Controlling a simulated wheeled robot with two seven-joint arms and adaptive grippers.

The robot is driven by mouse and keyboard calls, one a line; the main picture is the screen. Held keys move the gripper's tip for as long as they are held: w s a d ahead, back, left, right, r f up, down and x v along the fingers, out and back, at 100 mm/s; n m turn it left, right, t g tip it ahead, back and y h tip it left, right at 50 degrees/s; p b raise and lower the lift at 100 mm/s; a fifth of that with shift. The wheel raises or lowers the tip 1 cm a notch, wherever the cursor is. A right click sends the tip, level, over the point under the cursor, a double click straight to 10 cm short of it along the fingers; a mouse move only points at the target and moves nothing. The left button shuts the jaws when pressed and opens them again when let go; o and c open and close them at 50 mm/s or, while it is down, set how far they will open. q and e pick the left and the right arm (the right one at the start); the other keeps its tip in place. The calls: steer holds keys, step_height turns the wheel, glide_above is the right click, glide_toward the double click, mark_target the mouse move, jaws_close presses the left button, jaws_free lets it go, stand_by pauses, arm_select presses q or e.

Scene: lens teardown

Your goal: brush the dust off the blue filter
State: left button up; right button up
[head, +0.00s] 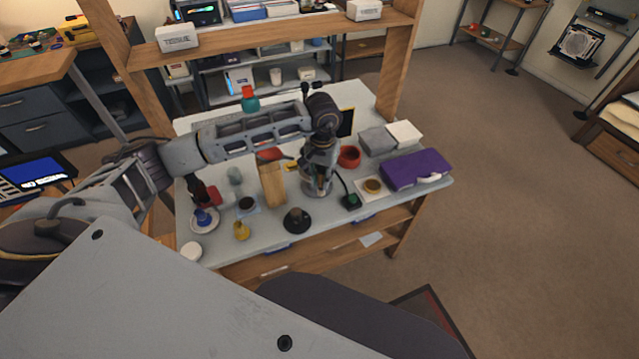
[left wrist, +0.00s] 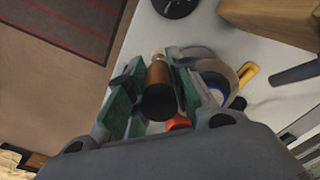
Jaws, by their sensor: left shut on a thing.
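My left gripper (head: 318,182) reaches over the middle of the table, above a pale round cup (left wrist: 225,70). In the left wrist view its green-padded fingers (left wrist: 155,92) are shut on a brown cylindrical handle with a black end (left wrist: 158,98), which looks like the brush handle. A small blue piece (left wrist: 215,97) shows inside the cup's rim. A blue object (head: 203,217) sits on a white dish at the table's left; I cannot tell whether it is the blue filter. My right gripper is out of view.
A wooden block (head: 272,184) stands just left of the gripper. A black dome-shaped thing (head: 297,220) is in front and a red bowl (head: 350,156) is to the right. A purple case (head: 415,169) lies at the right edge. The table is crowded with small items.

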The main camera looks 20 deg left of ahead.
arm_select(q)
steer(key=w+a+r+n, duration=0.2)
steer(key=w+r, duration=0.8)
steer(key=r, duration=0.2)
steer(key=shift+s+a+f+m+b, duration=0.15)
steer(key=shift+a+m, duration=0.6)
steer(key=shift+m, duration=4.8)
steer(key=shift+s+a+f+m+b, duration=0.15)
steer(key=shift+a+m, duration=0.65)
steer(key=shift+m, duration=4.8)
steer(key=shift+s+a+f+m, duration=0.15)
steer(key=shift+a+m, duration=0.6)
steer(key=shift+m, duration=4.8)
